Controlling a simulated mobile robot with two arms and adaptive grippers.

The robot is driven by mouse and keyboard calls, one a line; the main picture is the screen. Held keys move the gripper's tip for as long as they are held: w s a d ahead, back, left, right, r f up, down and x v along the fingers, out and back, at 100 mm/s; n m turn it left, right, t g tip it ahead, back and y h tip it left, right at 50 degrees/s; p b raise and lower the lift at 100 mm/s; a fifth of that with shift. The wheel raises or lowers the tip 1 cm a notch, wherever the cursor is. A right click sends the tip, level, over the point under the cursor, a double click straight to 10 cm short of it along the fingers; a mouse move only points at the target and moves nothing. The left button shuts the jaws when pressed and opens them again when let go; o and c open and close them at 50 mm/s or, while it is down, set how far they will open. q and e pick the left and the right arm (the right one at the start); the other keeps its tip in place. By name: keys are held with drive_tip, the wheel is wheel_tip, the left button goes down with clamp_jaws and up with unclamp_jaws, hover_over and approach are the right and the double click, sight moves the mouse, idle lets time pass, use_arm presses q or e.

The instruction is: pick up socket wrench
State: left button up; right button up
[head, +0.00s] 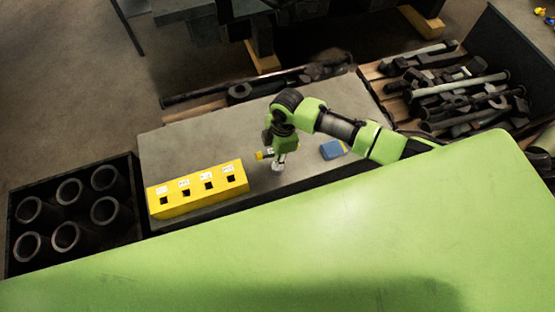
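My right arm comes in from the right, and my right gripper (278,166) points down over the grey tabletop (200,137). It is small and partly hidden by its own wrist, so I cannot tell whether its fingers are open or shut. A small yellow piece (260,155) shows just left of the gripper; I cannot tell whether it touches it or what it is. I cannot clearly make out a socket wrench. A yellow block (200,189) with a row of square holes and white labels stands left of the gripper. My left gripper is not in view.
A blue object (332,150) lies on the tabletop right of the gripper. A black crate (127,178) with several dark cylinders stands at the left. Metal rods and parts (460,90) fill a bin at the upper right. The tabletop behind the yellow block is clear.

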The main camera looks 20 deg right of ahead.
clamp_jaws()
drive_tip(key=shift+w+r, duration=0.1)
drive_tip(key=shift+r, duration=0.35)
wheel_tip(320, 180, up, 2)
drive_tip(key=shift+r, duration=0.25)
drive_tip(key=s+a+r, duration=0.6)
drive_tip(key=s+r, duration=0.3)
drive_tip(key=s, duration=0.3)
drive_tip(key=shift+s+r+b, duration=0.35)
drive_tip(key=shift+s+b, duration=0.05)
drive_tip(key=shift+c, duration=1.4)
unclamp_jaws()
clamp_jaws()
